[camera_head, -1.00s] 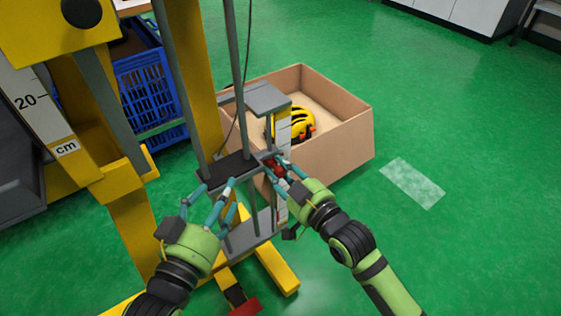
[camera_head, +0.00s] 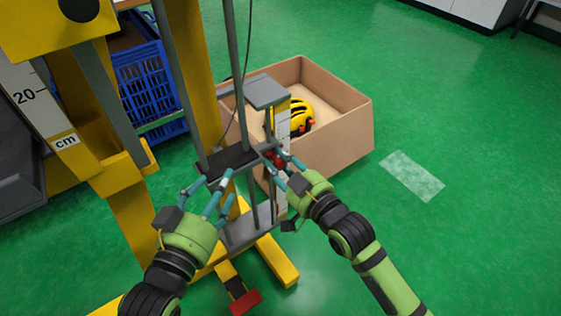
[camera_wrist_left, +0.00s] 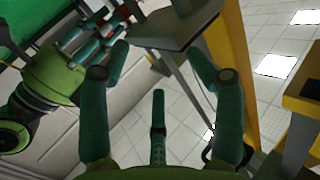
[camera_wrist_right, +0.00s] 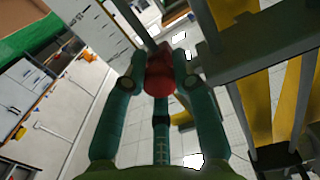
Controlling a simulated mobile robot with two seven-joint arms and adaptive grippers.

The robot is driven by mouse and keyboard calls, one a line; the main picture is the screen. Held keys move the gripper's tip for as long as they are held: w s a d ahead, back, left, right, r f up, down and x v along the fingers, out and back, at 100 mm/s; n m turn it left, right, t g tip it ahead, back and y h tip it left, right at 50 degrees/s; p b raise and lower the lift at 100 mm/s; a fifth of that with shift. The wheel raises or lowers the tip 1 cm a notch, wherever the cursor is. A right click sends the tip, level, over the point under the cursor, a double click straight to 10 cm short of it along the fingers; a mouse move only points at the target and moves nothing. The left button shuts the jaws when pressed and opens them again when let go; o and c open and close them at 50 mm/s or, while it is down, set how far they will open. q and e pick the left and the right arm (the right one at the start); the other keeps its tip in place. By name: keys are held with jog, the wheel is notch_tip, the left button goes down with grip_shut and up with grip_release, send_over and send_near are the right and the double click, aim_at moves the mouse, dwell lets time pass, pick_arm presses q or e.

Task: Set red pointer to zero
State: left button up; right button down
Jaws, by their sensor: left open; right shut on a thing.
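The red pointer (camera_head: 277,159) sits beside the small scale (camera_head: 283,126) on the drop tower. In the right wrist view the red pointer (camera_wrist_right: 159,76) is between the fingers of my right gripper (camera_wrist_right: 158,75). My right gripper (camera_head: 279,164) is shut on it. My left gripper (camera_head: 207,182) is open just below and left of the dark carriage plate (camera_head: 226,161). In the left wrist view my left gripper (camera_wrist_left: 158,65) has its fingers spread with nothing between them. The pointer's exact reading on the scale is hidden by my fingers.
A cardboard box (camera_head: 340,137) with a yellow helmet (camera_head: 301,117) stands behind the tower. A blue crate (camera_head: 147,88) is at the left. Yellow tower legs (camera_head: 277,262) spread on the floor.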

aim_at(272, 145)
pick_arm(q)
jog(key=f, duration=0.1)
jog(key=f+g, duration=0.1)
jog(key=f, duration=0.1)
jog(key=shift+s+a+y, duration=0.1)
jog(key=shift+a+y, duration=0.1)
jog(key=shift+y, duration=0.1)
pick_arm(e)
jog(key=r, duration=0.3)
jog(key=shift+w+d+r+t, duration=0.15)
jog(key=shift+w+t, duration=0.1)
jog(key=shift+t, duration=0.15)
pick_arm(q)
jog(key=shift+r, duration=0.35)
pick_arm(e)
jog(key=shift+r, duration=0.15)
jog(key=shift+s+p, duration=0.15)
jog(key=shift+p, duration=0.15)
pick_arm(q)
jog(key=f, duration=0.2)
jog(key=s+a+f+g, duration=0.1)
jog(key=f+g, duration=0.1)
jog(key=f, duration=0.1)
jog(key=shift+s+a+f+y, duration=0.15)
jog(key=shift+f+y, duration=0.15)
pick_arm(e)
jog(key=shift+f, duration=0.25)
jog(key=c, duration=1)
grip_release()
jog(key=shift+f, duration=0.1)
